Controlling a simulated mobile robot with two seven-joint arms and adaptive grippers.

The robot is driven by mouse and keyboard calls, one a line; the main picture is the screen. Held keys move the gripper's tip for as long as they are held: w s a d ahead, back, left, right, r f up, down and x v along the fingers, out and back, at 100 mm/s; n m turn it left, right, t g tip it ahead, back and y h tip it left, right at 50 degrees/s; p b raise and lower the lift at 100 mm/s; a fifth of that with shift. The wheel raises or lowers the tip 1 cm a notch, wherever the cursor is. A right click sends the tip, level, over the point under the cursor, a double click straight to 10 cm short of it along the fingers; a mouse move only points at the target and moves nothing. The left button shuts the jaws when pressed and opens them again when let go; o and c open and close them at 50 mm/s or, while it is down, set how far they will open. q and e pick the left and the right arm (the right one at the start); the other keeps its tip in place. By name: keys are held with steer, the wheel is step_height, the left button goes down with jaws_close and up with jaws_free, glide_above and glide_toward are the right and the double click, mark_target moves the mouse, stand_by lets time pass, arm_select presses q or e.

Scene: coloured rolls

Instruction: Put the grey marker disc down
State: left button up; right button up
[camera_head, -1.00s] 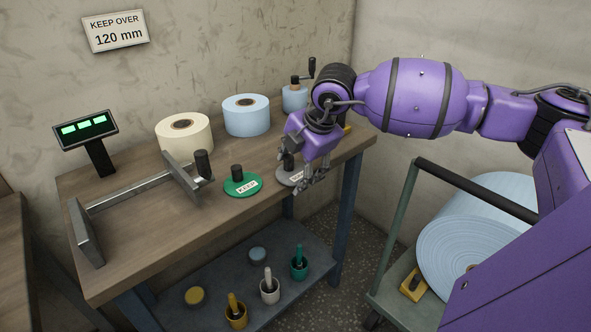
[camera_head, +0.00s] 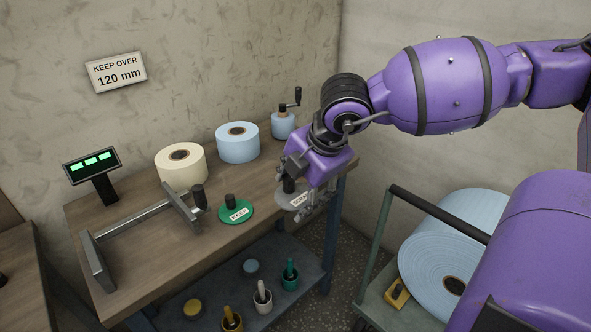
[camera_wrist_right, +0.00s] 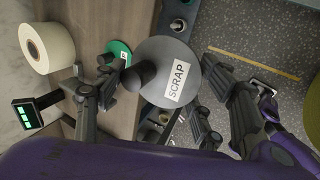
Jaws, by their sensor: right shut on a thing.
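The grey marker disc (camera_head: 287,202) has a black knob and a white label. In the right wrist view the grey disc (camera_wrist_right: 160,55) is large and its label reads SCRAP. My right gripper (camera_head: 312,205) is shut on the disc, near the front right of the workbench (camera_head: 150,257). In the wrist view the disc overlaps the bench edge and appears above the bench, with dark floor beyond. Whether any part touches the top cannot be told.
A green KEEP disc (camera_head: 236,212) lies to the left of the grey one. Cream (camera_head: 181,168) and blue (camera_head: 238,143) rolls stand behind, beside a metal gauge (camera_head: 145,212). A cart (camera_head: 425,205) with a big blue roll is at the right.

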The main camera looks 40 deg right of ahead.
mark_target(301, 204)
steer(key=shift+s+a+r+p, duration=0.2)
steer(key=shift+s+r+p, duration=0.15)
steer(key=shift+s, duration=0.15)
steer(key=shift+s+a+r+p, duration=0.2)
steer(key=shift+s+r, duration=0.1)
steer(key=shift+s, duration=0.5)
steer(key=shift+s+f, duration=0.1)
steer(key=shift+f, duration=0.1)
steer(key=shift+p, duration=0.3)
steer(key=shift+s+d+f+n+y, duration=0.15)
steer(key=shift+n+y, duration=0.2)
steer(key=shift+n, duration=0.4)
steer(key=shift+s+d+f+n+y, duration=0.15)
steer(key=shift+n+y, duration=0.2)
steer(key=shift+n, duration=0.4)
steer(key=shift+s+a+f+n+g+y+p, duration=0.15)
steer(key=shift+s+n+g+y+p, duration=0.1)
steer(key=shift+n, duration=0.35)
steer(key=shift+s+f+n+g+y+p, duration=0.1)
steer(key=shift+f+n+g+y+p, duration=0.1)
steer(key=shift+n, duration=0.4)
steer(key=shift+n, duration=0.3)
